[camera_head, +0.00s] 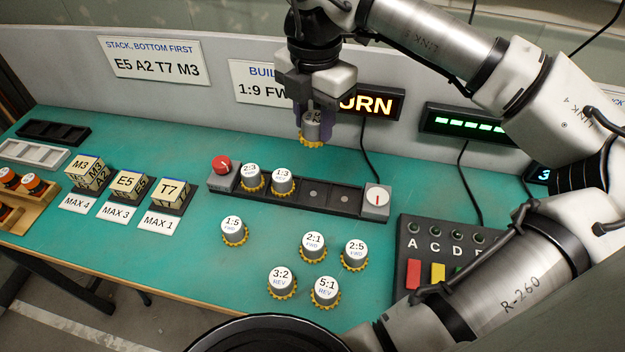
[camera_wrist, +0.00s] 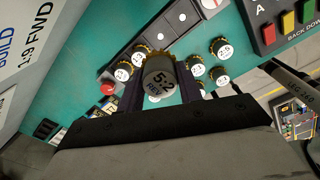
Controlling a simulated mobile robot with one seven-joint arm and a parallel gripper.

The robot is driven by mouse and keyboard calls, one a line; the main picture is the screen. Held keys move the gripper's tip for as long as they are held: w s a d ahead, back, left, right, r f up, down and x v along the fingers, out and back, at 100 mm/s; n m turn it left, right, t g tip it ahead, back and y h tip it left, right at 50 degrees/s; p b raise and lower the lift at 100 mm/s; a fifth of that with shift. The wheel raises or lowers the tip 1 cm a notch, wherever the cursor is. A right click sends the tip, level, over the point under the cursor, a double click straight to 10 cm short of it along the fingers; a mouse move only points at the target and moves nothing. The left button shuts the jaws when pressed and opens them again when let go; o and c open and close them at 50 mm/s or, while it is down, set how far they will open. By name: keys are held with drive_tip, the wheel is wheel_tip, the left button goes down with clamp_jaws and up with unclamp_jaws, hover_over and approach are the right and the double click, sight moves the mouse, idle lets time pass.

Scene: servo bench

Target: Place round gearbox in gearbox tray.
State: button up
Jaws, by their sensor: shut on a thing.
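My gripper (camera_head: 314,118) is shut on a round grey gearbox (camera_head: 312,133) with a yellow toothed rim, held upright in the air above the back of the bench. In the wrist view the held gearbox (camera_wrist: 160,78) reads 5:2 REV, between my gripper's fingers (camera_wrist: 161,88). Below it in the head view is a long dark tray (camera_head: 342,203) with a red knob at its left end and a white dial at its right. Gearboxes 2:3 FWD (camera_head: 251,176) and 1:3 FWD (camera_head: 282,180) sit in its left places; two places to their right are bare.
Loose gearboxes 1:5 (camera_head: 233,230), 2:1 (camera_head: 313,246), 2:5 (camera_head: 354,254), 3:2 (camera_head: 282,281) and 5:1 (camera_head: 325,290) stand in front. A button panel (camera_head: 405,258) is at right. Lettered blocks (camera_head: 127,184), a black tray (camera_head: 53,132) and white tray (camera_head: 32,153) are left.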

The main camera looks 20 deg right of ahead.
sight(314, 135)
wheel_tip(314, 135, down, 16)
drive_tip(key=shift+r+p, duration=0.2)
drive_tip(key=shift+p, duration=1.05)
drive_tip(key=o, duration=1.1)
wheel_tip(314, 135, up, 12)
drive_tip(key=shift+r+b, duration=0.1)
drive_tip(key=shift+b, duration=0.95)
